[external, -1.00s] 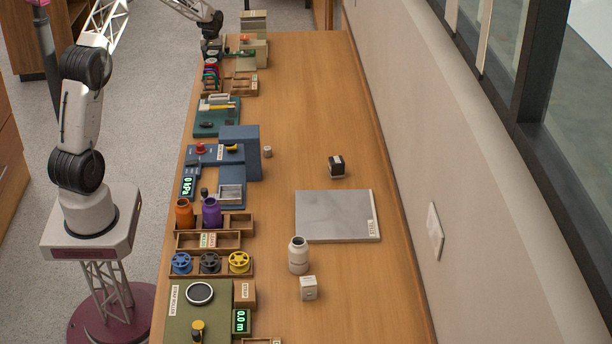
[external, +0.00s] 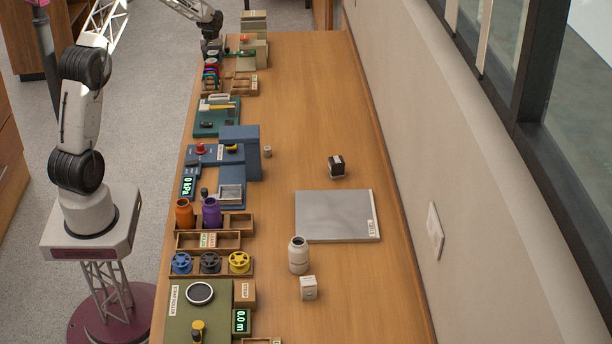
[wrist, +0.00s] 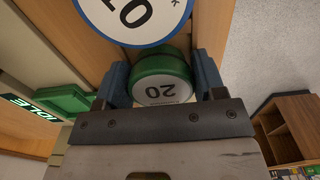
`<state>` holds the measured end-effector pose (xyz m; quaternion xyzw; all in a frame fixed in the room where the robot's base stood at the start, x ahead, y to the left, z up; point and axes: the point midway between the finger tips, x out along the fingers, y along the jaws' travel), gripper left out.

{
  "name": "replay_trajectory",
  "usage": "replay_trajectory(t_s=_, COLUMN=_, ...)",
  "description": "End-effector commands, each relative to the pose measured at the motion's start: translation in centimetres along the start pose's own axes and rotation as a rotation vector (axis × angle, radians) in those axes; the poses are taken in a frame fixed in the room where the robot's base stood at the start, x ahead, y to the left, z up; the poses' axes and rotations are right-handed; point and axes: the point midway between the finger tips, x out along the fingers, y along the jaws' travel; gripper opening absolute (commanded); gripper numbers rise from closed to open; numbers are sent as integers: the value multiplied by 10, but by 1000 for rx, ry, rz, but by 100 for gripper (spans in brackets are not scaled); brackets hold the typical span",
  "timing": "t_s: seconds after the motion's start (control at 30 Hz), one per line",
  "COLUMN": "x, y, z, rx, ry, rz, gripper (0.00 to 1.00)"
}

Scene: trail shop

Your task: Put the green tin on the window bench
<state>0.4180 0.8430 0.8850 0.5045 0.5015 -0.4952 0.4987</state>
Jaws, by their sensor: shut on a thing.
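The green tin (wrist: 158,66) shows in the wrist view, with a white top reading 20. My gripper (wrist: 162,80) is shut on it, with one blue finger on each side. In the external view my gripper (external: 212,46) is at the far left end of the long wooden bench (external: 310,110), which runs beside the window wall. The tin is too small to make out there. I cannot tell from the wrist view whether the tin is lifted or resting.
A blue-rimmed white disc reading 10 (wrist: 128,18) is just beyond the tin. A green block (wrist: 66,98) and an IDLE display (wrist: 34,108) lie left. A grey plate (external: 335,215), a dark box (external: 336,166) and a pale bottle (external: 298,255) stand on the bench. Its far right side is clear.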

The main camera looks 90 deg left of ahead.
Motion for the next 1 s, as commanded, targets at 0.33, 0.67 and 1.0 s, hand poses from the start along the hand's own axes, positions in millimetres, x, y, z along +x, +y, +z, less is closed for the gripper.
replay_trajectory(t_s=0.33, x=26, y=-5, z=5, rx=1, ry=-19, rz=-10, gripper=93)
replay_trajectory(t_s=0.67, x=27, y=-8, z=4, rx=-1, ry=-20, rz=-12, gripper=89)
replay_trajectory(t_s=1.0, x=27, y=-8, z=4, rx=-1, ry=-20, rz=-12, gripper=87)
